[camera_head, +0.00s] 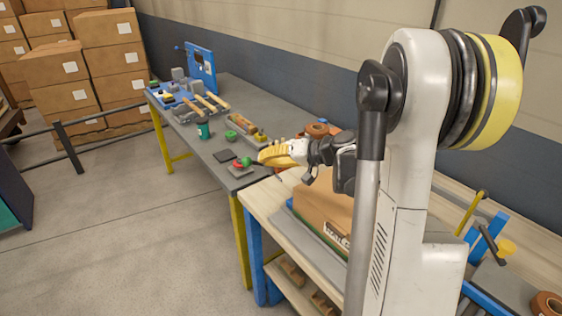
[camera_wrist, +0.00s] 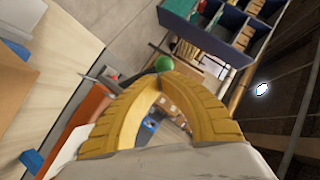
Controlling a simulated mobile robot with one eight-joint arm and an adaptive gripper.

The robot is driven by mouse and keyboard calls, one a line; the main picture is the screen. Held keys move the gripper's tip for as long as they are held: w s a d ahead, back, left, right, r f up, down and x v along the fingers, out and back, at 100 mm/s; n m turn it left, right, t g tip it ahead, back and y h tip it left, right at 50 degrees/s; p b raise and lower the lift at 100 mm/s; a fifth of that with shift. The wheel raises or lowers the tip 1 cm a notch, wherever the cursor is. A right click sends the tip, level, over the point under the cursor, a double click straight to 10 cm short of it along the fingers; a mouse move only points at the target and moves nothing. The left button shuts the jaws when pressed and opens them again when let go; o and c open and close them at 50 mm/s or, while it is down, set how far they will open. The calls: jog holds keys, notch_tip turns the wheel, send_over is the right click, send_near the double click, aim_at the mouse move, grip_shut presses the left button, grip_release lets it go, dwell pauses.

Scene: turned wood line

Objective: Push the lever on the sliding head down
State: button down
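My gripper (camera_head: 262,157) has yellow fingers and reaches left over the near end of the grey bench in the head view. In the wrist view its curved fingers (camera_wrist: 161,77) meet at their tips, with nothing seen between them. A green ball knob (camera_head: 246,162) is just left of the fingertips, above a small base with red on it. The green knob also shows in the wrist view (camera_wrist: 164,63), just past the tips; I cannot tell if they touch. I cannot make out for sure which part is the sliding head or whether this knob is its lever.
The grey bench (camera_head: 207,150) holds a dark flat plate (camera_head: 224,155), a green cup (camera_head: 204,131), and a blue tray with tools and wooden handles. A cardboard box (camera_head: 325,208) stands on the nearer wooden table.

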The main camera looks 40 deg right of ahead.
aim_at(252, 164)
jog(key=shift+b+x, duration=0.3)
jog(key=shift+x, duration=1.25)
jog(key=shift+a+f+n+h, duration=0.45)
jog(key=shift+f+n+h, duration=0.05)
notch_tip(252, 164, down, 6)
jog(key=a+n+h+b, duration=0.1)
jog(key=n+h+b, duration=0.2)
jog(key=h, duration=0.3)
jog(key=shift+a+f+n+g, duration=0.2)
jog(key=shift+f+n+g, duration=0.1)
jog(key=shift+n, duration=0.6)
jog(key=shift+r, duration=0.1)
jog(key=shift+r+p, duration=0.65)
jog(key=shift+r, duration=0.1)
jog(key=shift+s, duration=0.1)
